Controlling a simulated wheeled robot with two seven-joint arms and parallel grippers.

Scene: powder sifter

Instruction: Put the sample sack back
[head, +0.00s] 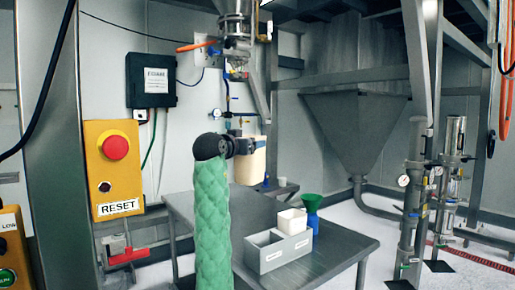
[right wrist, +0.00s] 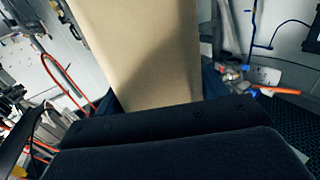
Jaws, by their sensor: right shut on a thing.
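The sample sack (head: 252,165) is a beige, upright block shape above the back of the metal table. My right gripper (head: 238,142) is shut on it near its top, at the end of my green-sleeved arm. The sleeve and gripper cover part of the sack's left side. In the right wrist view the sack (right wrist: 145,50) fills the upper middle, beyond the dark gripper body (right wrist: 170,135). The fingertips are hard to make out there. My left gripper is not in view.
The metal table (head: 335,252) carries a grey divided box (head: 271,257) with white containers (head: 291,221), beside a green funnel (head: 311,202) on a blue bottle. The sifter outlet (head: 236,45) hangs above. A yellow RESET box (head: 114,170) stands left; a steel hopper (head: 355,130) stands right.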

